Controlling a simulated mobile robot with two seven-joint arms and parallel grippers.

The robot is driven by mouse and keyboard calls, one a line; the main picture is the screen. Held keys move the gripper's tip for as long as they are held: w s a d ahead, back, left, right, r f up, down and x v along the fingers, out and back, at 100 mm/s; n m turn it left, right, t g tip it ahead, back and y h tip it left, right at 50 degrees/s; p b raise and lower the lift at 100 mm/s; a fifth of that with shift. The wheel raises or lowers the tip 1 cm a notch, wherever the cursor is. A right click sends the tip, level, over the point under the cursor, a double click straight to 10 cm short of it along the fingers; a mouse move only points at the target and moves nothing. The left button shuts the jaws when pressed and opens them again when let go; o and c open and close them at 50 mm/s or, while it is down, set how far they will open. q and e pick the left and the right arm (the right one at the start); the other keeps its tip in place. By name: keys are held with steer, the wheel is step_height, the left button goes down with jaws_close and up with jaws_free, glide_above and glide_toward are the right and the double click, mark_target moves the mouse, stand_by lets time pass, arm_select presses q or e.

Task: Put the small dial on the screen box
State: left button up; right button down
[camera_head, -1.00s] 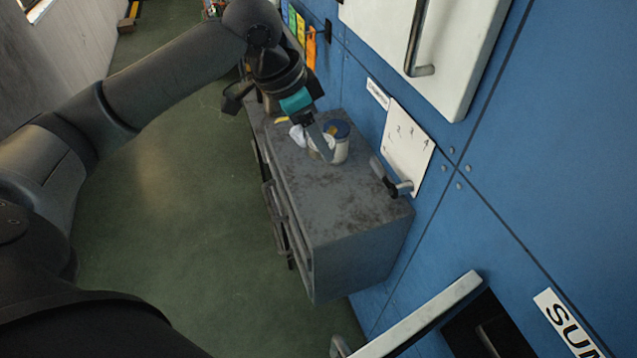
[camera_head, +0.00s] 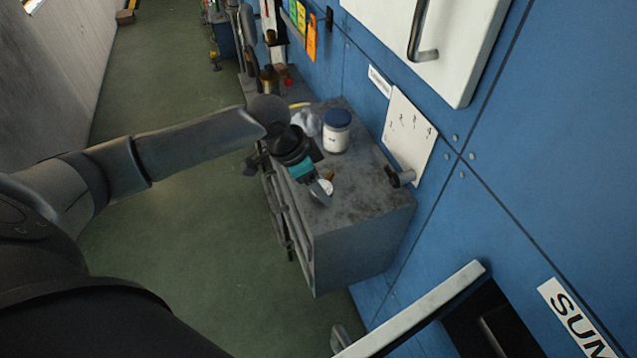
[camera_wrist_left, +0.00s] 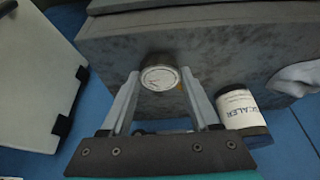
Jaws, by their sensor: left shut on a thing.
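The small dial (camera_head: 321,189), round with a pale face and dark rim, is in my left gripper (camera_head: 320,186), over the front part of the grey bench top (camera_head: 360,205). In the left wrist view the dial (camera_wrist_left: 160,77) sits between the two fingertips (camera_wrist_left: 160,84), its face towards the camera. The left gripper is shut on it. I cannot tell whether the dial touches the bench. I cannot make out the screen box with certainty in either view. My right gripper is not in view.
A white jar (camera_head: 336,138) with a blue lid stands behind the gripper; its label shows in the left wrist view (camera_wrist_left: 240,108). A crumpled pale cloth (camera_head: 306,122) lies beside it. An open white-edged door (camera_head: 420,315) is in front.

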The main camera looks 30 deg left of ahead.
arm_select(q)
steer(key=o, duration=1.5)
steer(key=shift+f, duration=0.1)
steer(key=shift+c, duration=0.2)
steer(key=v, duration=1.2)
steer(key=shift+p, duration=0.35)
steer(key=shift+d, duration=0.15)
